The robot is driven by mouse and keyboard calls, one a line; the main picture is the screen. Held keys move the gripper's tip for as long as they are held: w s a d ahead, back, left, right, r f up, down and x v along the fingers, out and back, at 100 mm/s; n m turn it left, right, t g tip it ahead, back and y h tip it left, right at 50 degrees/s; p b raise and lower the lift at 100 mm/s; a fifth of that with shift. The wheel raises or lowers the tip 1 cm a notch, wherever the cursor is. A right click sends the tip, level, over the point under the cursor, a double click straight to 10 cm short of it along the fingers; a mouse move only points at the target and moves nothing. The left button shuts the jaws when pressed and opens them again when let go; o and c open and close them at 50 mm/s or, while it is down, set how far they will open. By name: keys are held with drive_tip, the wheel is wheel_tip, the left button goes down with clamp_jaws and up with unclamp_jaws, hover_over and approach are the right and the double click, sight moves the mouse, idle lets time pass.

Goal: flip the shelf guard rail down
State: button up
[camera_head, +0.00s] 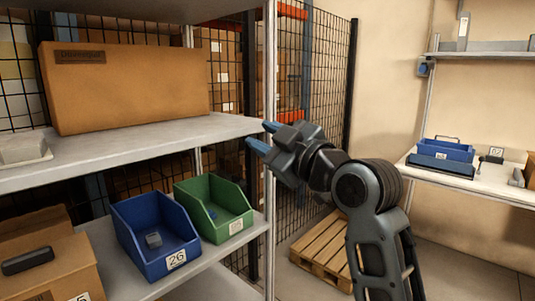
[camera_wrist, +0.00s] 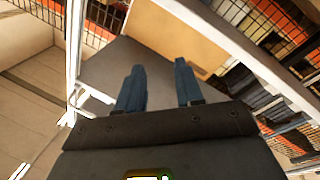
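My gripper (camera_head: 264,136) is open, with two blue fingers pointing left at the right end of the grey middle shelf (camera_head: 150,147), near its front post (camera_head: 270,190). In the wrist view my gripper (camera_wrist: 160,86) shows a clear gap between its fingers, with nothing held. Grey shelf surface (camera_wrist: 105,58) lies beyond them. I cannot make out a guard rail for certain. A pale bracket-like piece (camera_wrist: 96,94) shows left of the fingers in the wrist view. A grey strip (camera_head: 490,46) runs along the upper right shelf in the head view.
A large cardboard box (camera_head: 130,88) stands on the middle shelf, with a pale tray (camera_head: 22,148) at its left. Below are a blue bin (camera_head: 155,238) and a green bin (camera_head: 213,208). A wooden pallet (camera_head: 322,250) lies on the floor. A bench (camera_head: 485,183) stands right.

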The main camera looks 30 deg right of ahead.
drive_tip(key=shift+s+a+f+m, duration=0.1)
drive_tip(key=shift+s+f+m, duration=0.1)
drive_tip(key=shift+f, duration=0.5)
drive_tip(key=shift+s+a+f+m, duration=0.1)
drive_tip(key=shift+s+f+m, duration=0.1)
drive_tip(key=shift+f, duration=0.5)
drive_tip(key=shift+o, duration=0.2)
